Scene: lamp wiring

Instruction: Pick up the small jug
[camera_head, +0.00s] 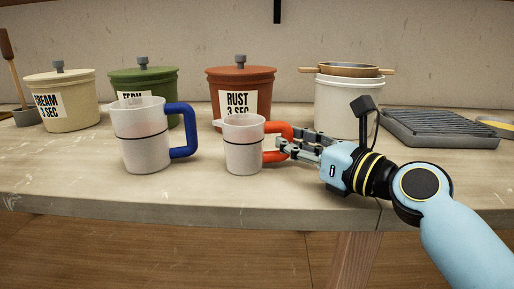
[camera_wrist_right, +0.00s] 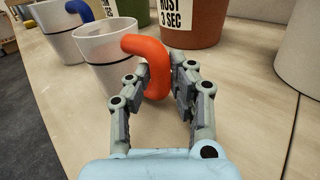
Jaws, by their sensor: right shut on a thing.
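The small jug (camera_head: 243,146) is white with a dark band and an orange-red handle (camera_head: 277,132). It stands upright on the table near the front edge. My right gripper (camera_head: 284,148) reaches in from the right and is shut on the handle. In the right wrist view, the gripper (camera_wrist_right: 158,88) has its fingers on both sides of the handle (camera_wrist_right: 155,62), and the jug body (camera_wrist_right: 108,58) is just beyond. My left gripper is not in view.
A larger white jug (camera_head: 142,140) with a blue handle stands left of the small jug. Behind are lidded cream (camera_head: 62,112), green (camera_head: 185,82) and rust (camera_head: 240,78) pots, and a white tub (camera_head: 345,112) with a sieve (camera_head: 347,69). A grey ridged tray (camera_head: 440,128) lies at right.

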